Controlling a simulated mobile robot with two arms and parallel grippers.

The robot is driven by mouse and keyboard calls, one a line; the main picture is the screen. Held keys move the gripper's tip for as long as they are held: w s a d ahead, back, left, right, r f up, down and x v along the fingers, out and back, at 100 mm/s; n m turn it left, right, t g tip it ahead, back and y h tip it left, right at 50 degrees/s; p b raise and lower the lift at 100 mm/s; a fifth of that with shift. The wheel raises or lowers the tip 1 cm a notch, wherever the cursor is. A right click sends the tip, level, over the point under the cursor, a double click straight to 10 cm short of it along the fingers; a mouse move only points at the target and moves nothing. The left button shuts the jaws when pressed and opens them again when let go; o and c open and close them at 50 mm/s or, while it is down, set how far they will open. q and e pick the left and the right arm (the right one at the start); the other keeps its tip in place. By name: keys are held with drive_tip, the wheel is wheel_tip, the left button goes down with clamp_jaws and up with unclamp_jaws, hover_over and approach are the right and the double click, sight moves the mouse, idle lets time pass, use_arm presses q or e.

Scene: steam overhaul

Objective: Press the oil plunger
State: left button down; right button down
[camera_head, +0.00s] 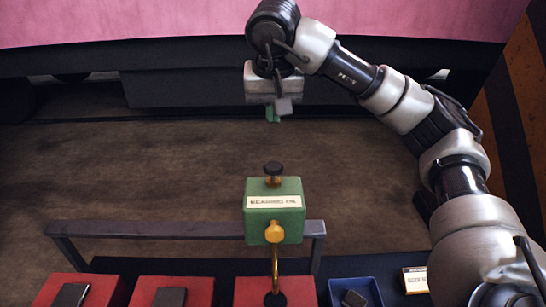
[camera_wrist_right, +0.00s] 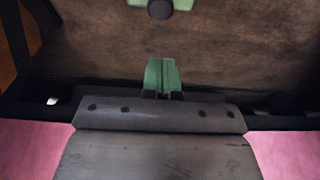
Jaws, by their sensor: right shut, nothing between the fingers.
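The green oil box (camera_head: 290,224) with a bearing oil label stands in the lower middle of the head view. Its plunger has a black knob (camera_head: 272,168) on a short brass stem on top, and the knob appears raised. A brass fitting and bent spout (camera_head: 275,233) come from its front. My right gripper (camera_head: 273,113), with green fingertips, is above and beyond the knob in the picture, apart from it. It is shut and empty. In the right wrist view the green fingertips (camera_wrist_right: 163,77) are together, and the knob (camera_wrist_right: 160,9) shows at the top edge. My left gripper is out of view.
A grey rail (camera_head: 150,229) runs behind the oil box. In front are several red pads (camera_head: 192,284), some with dark blocks, a blue tray (camera_head: 374,286) holding a dark block, and a small labelled box (camera_head: 414,281). The brown floor beyond is clear.

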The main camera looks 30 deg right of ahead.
sight(273, 168)
drive_tip(key=p+x, duration=0.1)
drive_tip(key=x, duration=0.6)
drive_tip(key=p+x, duration=0.1)
drive_tip(key=x, duration=0.3)
drive_tip(key=shift+s+a+f+p, duration=0.15)
drive_tip(key=shift+s+p, duration=0.2)
drive_tip(key=shift+f, duration=0.75)
drive_tip(key=shift+f, duration=0.1)
wheel_tip(273, 168, down, 3)
drive_tip(key=b, duration=0.2)
drive_tip(key=shift+b, duration=0.4)
drive_tip(key=shift+s+a, duration=0.1)
